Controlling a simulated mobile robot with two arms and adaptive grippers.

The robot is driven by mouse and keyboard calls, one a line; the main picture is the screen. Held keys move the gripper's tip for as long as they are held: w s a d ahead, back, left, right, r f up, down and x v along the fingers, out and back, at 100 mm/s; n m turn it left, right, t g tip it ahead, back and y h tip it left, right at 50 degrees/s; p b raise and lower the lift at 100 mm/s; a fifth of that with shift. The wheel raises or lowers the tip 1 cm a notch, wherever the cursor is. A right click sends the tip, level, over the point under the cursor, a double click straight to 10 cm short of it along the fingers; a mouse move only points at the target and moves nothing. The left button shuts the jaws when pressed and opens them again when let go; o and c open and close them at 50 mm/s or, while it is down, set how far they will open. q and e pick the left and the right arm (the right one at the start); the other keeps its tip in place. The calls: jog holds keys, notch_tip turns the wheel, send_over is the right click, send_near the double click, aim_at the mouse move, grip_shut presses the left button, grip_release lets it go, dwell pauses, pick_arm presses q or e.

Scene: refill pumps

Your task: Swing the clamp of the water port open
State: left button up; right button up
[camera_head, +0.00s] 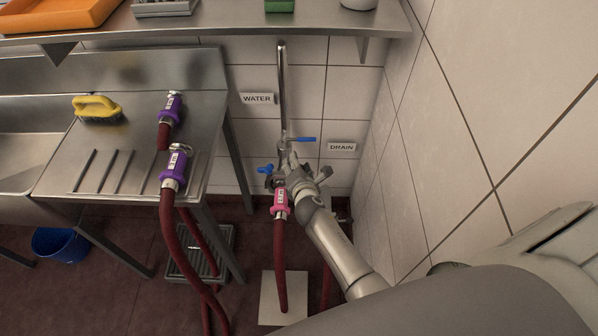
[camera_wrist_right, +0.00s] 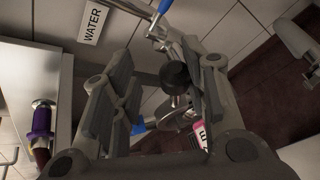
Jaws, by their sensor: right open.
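The water port is at the lower end of the steel pipe (camera_head: 282,90) beside the WATER label (camera_head: 257,98). A hose end with a pink sleeve (camera_head: 281,203) hangs at the port; the sleeve also shows in the right wrist view (camera_wrist_right: 201,135). My right gripper (camera_head: 292,177) is at the port and hides much of the clamp. In the right wrist view, my right gripper (camera_wrist_right: 160,62) is open, with a dark round knob (camera_wrist_right: 175,76) and metal clamp parts (camera_wrist_right: 180,117) seen between its fingers. I cannot tell whether it touches them. My left gripper is out of view.
Blue valve handles show at the pipe (camera_head: 301,139) and left of the port (camera_head: 265,168). The tiled wall is close on the right, by the DRAIN label (camera_head: 341,147). Purple-sleeved hoses (camera_head: 173,168) lie on the steel bench (camera_head: 215,110) at left. A shelf (camera_head: 225,27) spans above.

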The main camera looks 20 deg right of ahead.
jog(key=v, duration=1.1)
jog(key=shift+s, duration=0.4)
jog(key=shift+a+r, duration=0.1)
jog(key=shift+r, duration=0.05)
